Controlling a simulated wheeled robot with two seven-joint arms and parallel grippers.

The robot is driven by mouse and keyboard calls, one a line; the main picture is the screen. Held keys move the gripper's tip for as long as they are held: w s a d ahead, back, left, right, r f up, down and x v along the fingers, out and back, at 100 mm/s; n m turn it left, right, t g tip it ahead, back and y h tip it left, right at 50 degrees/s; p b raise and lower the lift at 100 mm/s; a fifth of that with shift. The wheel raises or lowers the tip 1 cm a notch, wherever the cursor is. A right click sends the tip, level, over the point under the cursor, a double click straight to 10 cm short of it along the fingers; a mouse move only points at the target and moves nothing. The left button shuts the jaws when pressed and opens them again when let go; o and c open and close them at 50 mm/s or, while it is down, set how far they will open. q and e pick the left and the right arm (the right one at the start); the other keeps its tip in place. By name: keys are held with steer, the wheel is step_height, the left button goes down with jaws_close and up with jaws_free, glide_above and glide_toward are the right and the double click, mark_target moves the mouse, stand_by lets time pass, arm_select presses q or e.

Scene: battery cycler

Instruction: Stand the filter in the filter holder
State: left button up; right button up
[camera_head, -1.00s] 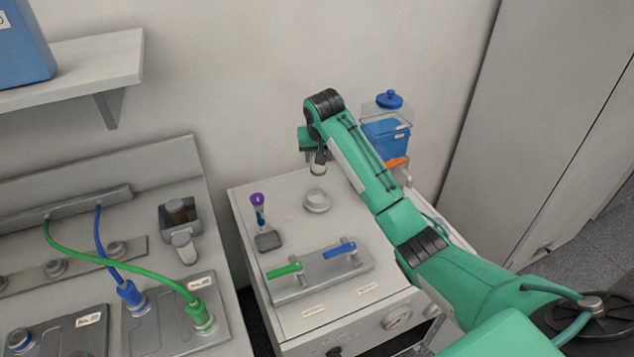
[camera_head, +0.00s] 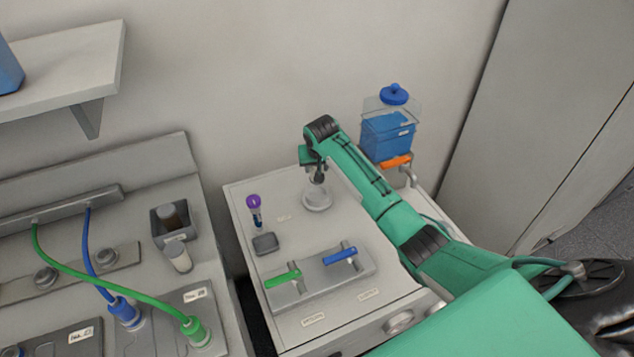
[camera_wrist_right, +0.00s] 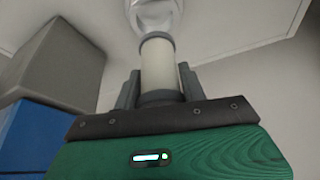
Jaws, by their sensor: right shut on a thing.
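The filter, a pale cylinder (camera_wrist_right: 160,65), is held between the dark fingers of my right gripper (camera_wrist_right: 160,92) in the right wrist view. In the head view my right gripper (camera_head: 318,180) points down at the round whitish holder (camera_head: 317,200) on the top of the grey unit. The holder also shows at the top of the wrist view (camera_wrist_right: 155,14), right at the filter's far end. I cannot tell whether the filter's end is inside the holder or just over it. My left gripper is not in view.
A purple-capped tube (camera_head: 254,208) stands left of the holder. Green (camera_head: 283,279) and blue (camera_head: 340,256) handles sit on a plate in front. A blue container (camera_head: 388,136) stands behind my right arm. The wall is close behind.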

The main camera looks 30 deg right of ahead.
step_height(320, 180, down, 8)
steer(key=shift+f+p, duration=0.15)
steer(key=shift+p, duration=0.45)
